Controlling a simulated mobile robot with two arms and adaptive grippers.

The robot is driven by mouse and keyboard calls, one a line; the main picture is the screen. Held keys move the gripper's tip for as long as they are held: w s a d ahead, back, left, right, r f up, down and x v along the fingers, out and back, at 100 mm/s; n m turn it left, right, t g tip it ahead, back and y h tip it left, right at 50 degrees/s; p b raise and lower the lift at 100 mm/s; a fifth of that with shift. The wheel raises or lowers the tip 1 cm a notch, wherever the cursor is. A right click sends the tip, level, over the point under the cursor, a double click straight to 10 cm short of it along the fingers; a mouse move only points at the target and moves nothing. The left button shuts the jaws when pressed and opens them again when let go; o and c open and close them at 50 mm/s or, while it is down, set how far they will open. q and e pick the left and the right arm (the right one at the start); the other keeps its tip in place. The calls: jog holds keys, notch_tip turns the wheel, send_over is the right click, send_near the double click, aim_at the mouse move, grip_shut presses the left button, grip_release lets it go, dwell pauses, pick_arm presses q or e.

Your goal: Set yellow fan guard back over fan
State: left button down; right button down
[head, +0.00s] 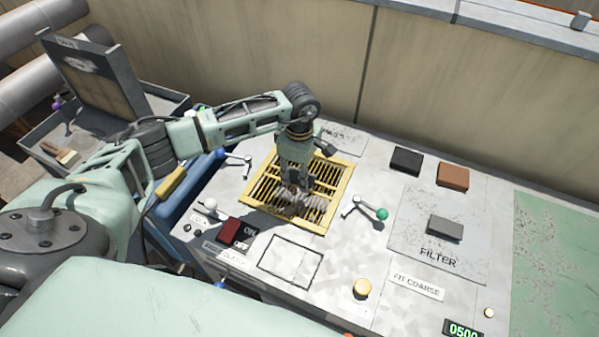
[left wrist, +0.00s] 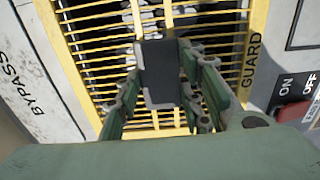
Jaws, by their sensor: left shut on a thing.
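The yellow fan guard (head: 343,178) is a square slatted grille marked GUARD, at the middle of the panel in the head view. It also fills the top of the left wrist view (left wrist: 257,20). Pale fan parts (left wrist: 190,20) show through its slats. My left gripper (head: 296,188) points down over the guard's middle. In the left wrist view, the fingers (left wrist: 160,90) are shut on the guard's dark upright handle. I cannot tell whether the guard rests flat on the panel or is slightly above it. My right gripper is out of view.
A black square outline (head: 290,262) lies in front of the guard. A green-knobbed lever (head: 381,213) stands close on its right, and a red ON/OFF switch (head: 238,232) is at its front left. Black (head: 406,161), brown (head: 453,176) and grey (head: 445,228) blocks sit further right.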

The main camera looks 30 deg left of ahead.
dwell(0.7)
pick_arm(q)
jog(key=c, duration=1.1)
grip_release()
jog(key=shift+f, duration=0.1)
notch_tip(320, 180, up, 12)
